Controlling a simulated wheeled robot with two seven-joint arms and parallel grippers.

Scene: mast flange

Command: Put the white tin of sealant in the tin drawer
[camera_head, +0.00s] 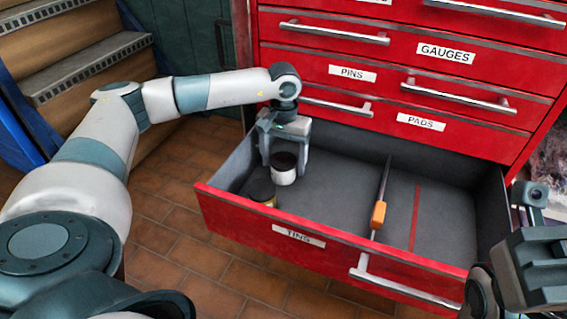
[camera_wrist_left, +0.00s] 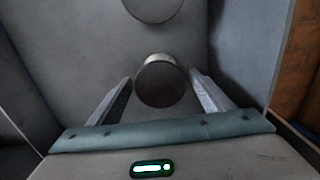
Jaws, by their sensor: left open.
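The white tin of sealant (camera_head: 284,175), with a dark lid, stands upright inside the open red drawer labelled TINS (camera_head: 340,262), near its left side. My left gripper (camera_head: 285,165) reaches down into the drawer with its fingers on either side of the tin. In the left wrist view the tin's dark lid (camera_wrist_left: 160,84) lies between the two spread fingers (camera_wrist_left: 160,98), with gaps at both sides. The gripper is open.
A yellowish tin with a dark lid (camera_head: 262,191) stands in the drawer, in front of the white one. An orange-handled tool (camera_head: 379,214) lies to the right, beside a red line (camera_head: 415,215). Closed drawers labelled PINS (camera_head: 352,74), PADS (camera_head: 421,122) and GAUGES (camera_head: 446,53) are above.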

